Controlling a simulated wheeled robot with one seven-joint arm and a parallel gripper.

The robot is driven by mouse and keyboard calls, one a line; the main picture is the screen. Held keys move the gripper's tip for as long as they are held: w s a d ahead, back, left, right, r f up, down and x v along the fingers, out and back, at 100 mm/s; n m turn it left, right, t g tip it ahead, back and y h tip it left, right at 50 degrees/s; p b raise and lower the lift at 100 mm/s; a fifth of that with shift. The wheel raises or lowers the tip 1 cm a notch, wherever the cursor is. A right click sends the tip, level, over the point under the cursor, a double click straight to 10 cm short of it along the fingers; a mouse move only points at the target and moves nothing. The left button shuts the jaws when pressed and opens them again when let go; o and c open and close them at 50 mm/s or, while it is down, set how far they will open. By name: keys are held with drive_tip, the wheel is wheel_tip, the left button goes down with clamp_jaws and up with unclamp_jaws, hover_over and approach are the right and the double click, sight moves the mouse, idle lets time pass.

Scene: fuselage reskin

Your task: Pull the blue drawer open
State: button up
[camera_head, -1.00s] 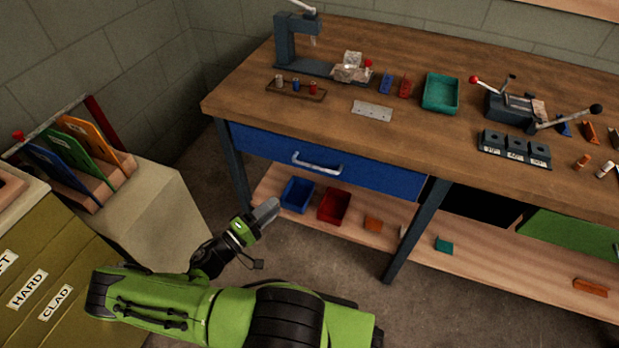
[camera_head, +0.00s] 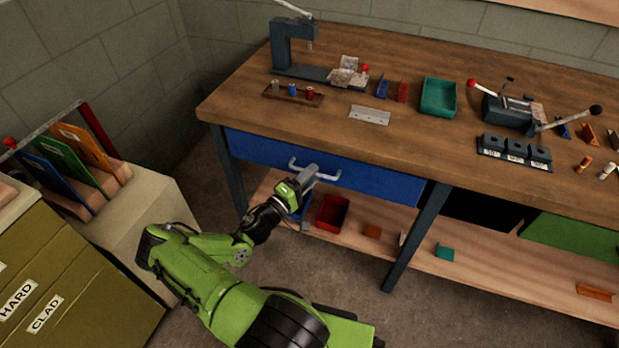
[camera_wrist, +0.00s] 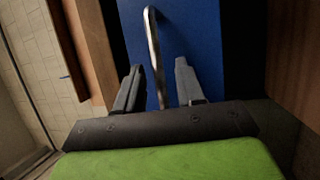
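The blue drawer (camera_head: 375,180) sits shut under the workbench top, with a silver bar handle (camera_head: 328,175) on its front. My gripper (camera_head: 309,172) is at the handle and covers its middle in the head view. In the wrist view the blue drawer front (camera_wrist: 201,40) fills the middle, and the handle (camera_wrist: 154,60) runs lengthwise between the two fingers of my gripper (camera_wrist: 160,85). The fingers are apart, with a gap on each side of the handle. The handle lies closer to the left finger.
The wooden workbench (camera_head: 240,110) carries a press, a green tray (camera_head: 438,97) and small parts. Below, a shelf holds a red bin (camera_head: 332,213) and a blue bin partly hidden by my gripper. Floor shows between cabinet and bench.

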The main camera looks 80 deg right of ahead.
drive_tip(key=shift+c, duration=0.2)
clamp_jaws()
drive_tip(key=shift+a, duration=0.15)
